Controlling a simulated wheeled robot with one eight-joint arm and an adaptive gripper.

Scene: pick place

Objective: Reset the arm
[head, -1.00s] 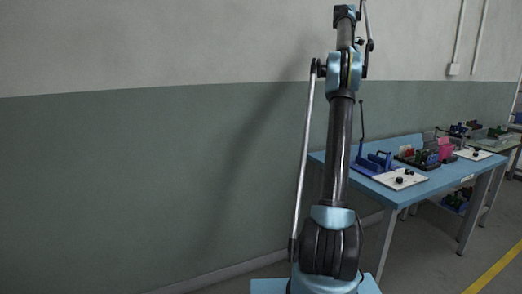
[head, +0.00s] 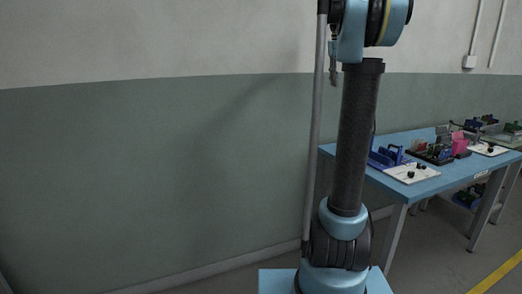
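My arm rises from its blue base in the middle-right of the head view. A dark upper link stands nearly upright, with a blue and black joint at the top edge of the picture. The part of the arm beyond that joint is cut off or hidden. I cannot make out my gripper. A small grey piece shows just left of the joint, too small to identify.
A blue table (head: 400,187) stands to the right by the wall, bearing a white board (head: 411,174), blue holders (head: 388,158) and a pink item (head: 460,144). A grey-green wall (head: 150,190) fills the left. Open floor (head: 430,265) shows at lower right.

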